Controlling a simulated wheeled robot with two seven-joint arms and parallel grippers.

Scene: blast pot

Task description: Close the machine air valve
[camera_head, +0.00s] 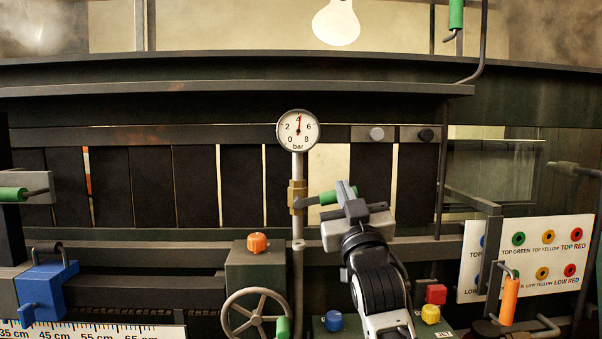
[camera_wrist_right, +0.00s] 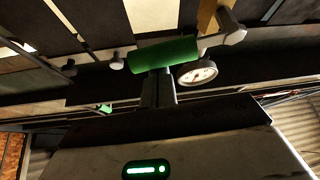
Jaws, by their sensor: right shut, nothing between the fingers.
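The air valve has a brass body (camera_head: 297,197) on the vertical pipe below the gauge. Its green lever handle (camera_head: 334,195) sticks out to the right, roughly level and across the pipe. My right gripper (camera_head: 350,196) is shut and empty, with its fingertips at the outer end of the handle. In the right wrist view the green handle (camera_wrist_right: 165,53) lies across just beyond the shut fingertips (camera_wrist_right: 157,78); I cannot tell whether they touch. The brass body (camera_wrist_right: 208,15) shows there too. My left gripper is not in view.
The round gauge (camera_head: 298,130) reads about 4 bar. A handwheel (camera_head: 255,312) and an orange knob (camera_head: 257,243) are below left. A labelled panel (camera_head: 525,258), an orange handle (camera_head: 509,300) and coloured buttons (camera_head: 432,303) stand to the right. A blue latch (camera_head: 45,285) is at far left.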

